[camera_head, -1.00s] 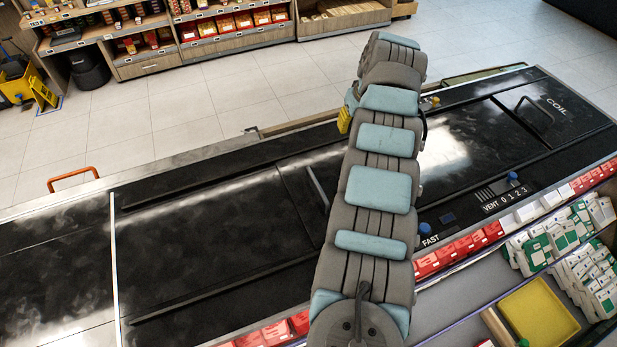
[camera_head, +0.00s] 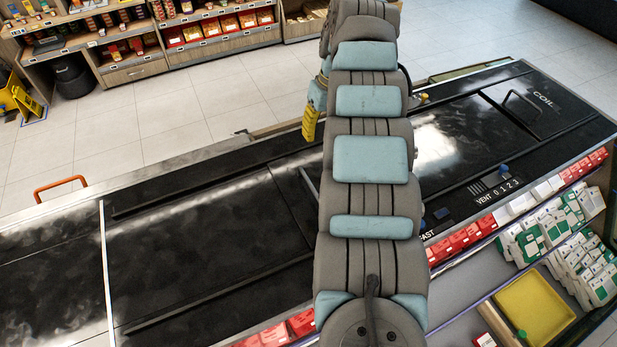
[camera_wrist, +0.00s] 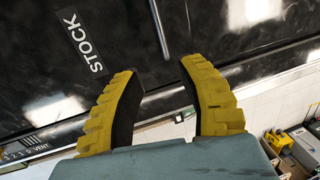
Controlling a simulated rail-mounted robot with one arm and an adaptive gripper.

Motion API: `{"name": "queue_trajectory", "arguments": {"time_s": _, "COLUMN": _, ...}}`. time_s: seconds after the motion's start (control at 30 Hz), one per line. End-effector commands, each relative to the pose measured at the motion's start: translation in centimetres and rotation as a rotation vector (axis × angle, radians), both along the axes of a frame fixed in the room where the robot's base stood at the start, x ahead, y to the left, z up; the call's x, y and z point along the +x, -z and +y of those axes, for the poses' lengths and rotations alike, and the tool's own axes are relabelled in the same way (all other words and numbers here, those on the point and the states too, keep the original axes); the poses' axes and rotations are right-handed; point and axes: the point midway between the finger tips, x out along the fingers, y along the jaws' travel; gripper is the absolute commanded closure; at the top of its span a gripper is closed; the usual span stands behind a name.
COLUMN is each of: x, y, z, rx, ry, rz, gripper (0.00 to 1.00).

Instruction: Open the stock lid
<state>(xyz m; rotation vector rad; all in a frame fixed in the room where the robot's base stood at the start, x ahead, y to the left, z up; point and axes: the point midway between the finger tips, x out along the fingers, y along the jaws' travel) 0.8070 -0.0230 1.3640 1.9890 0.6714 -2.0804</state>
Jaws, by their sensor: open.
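The stock lid (camera_wrist: 120,35) is a black sliding-type panel seen in the wrist view, with a white-lettered STOCK label on it. A thin metal handle bar (camera_wrist: 159,28) stands on it right of the label. The bar also shows in the head view (camera_head: 309,186), just left of my arm, which hides most of the lid there. My gripper (camera_wrist: 160,72) has two yellow ridged fingers with dark pads, spread apart and empty. Its fingertips appear below the bar's lower end in the wrist view, apart from it. One yellow finger shows left of my arm in the head view.
The long black counter has an orange handle (camera_head: 60,187) on its far edge at left. A COIL panel with a dark handle (camera_head: 522,103) lies at right. Red and white boxes and a yellow tray (camera_head: 534,308) line the near side. Shelves stand across the floor.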

Motion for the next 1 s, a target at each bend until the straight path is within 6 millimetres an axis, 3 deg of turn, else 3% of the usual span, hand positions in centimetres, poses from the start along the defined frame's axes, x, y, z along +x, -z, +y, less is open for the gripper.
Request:
{"name": "queue_trajectory", "arguments": {"time_s": 0.4, "x": -0.5, "y": 3.9, "z": 0.6, "rx": 0.004, "ry": 0.002, "rz": 0.005, "gripper": 0.61}}
{"name": "queue_trajectory", "arguments": {"time_s": 1.0, "x": -1.3, "y": 13.3, "z": 2.5, "rx": 0.004, "ry": 0.000, "rz": 0.002, "gripper": 0.61}}
